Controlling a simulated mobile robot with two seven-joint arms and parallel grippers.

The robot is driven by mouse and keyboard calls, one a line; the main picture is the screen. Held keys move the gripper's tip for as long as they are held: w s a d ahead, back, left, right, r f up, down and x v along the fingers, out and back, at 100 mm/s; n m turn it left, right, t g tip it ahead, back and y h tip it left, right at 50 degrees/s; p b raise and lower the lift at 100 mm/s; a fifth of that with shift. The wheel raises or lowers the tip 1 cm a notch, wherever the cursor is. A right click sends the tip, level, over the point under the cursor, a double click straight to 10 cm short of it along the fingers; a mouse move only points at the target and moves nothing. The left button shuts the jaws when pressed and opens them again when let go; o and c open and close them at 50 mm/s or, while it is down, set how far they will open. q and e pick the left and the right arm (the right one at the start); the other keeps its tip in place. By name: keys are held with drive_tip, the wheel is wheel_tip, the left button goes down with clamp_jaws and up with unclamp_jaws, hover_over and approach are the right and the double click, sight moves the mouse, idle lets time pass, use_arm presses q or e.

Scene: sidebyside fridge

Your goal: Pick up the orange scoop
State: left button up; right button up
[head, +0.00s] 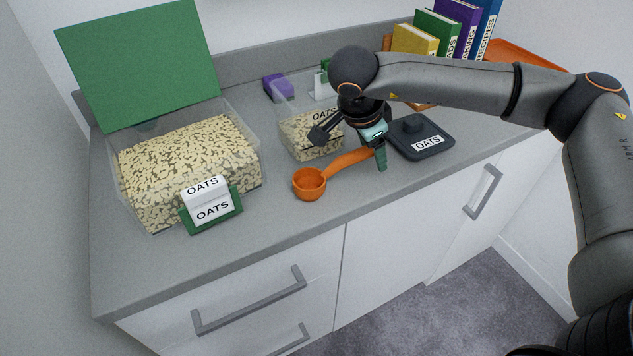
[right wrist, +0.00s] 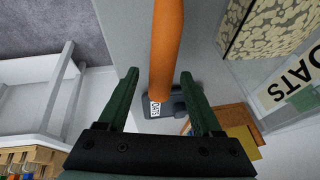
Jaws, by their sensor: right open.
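The orange scoop (head: 311,184) lies on the grey counter, its round cup toward the left and its handle pointing up and right. My right gripper (head: 381,158) is at the handle's far end, pointing down, open. In the right wrist view the scoop's orange handle (right wrist: 166,50) runs down between the two green fingers of my right gripper (right wrist: 158,90), with gaps on both sides. The scoop's cup is out of the right wrist view. My left gripper is in neither view.
A large open oats bin (head: 250,165) with a green lid (head: 140,62) stands left. A smaller clear oats container (head: 290,105) stands behind the scoop. A dark lid labelled OATS (head: 425,133) lies right of the gripper. Books (head: 435,35) stand at the back right. The counter's front strip is clear.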

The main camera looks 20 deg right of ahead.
drive_tip(key=shift+c, duration=0.3)
clamp_jaws()
idle(0.3)
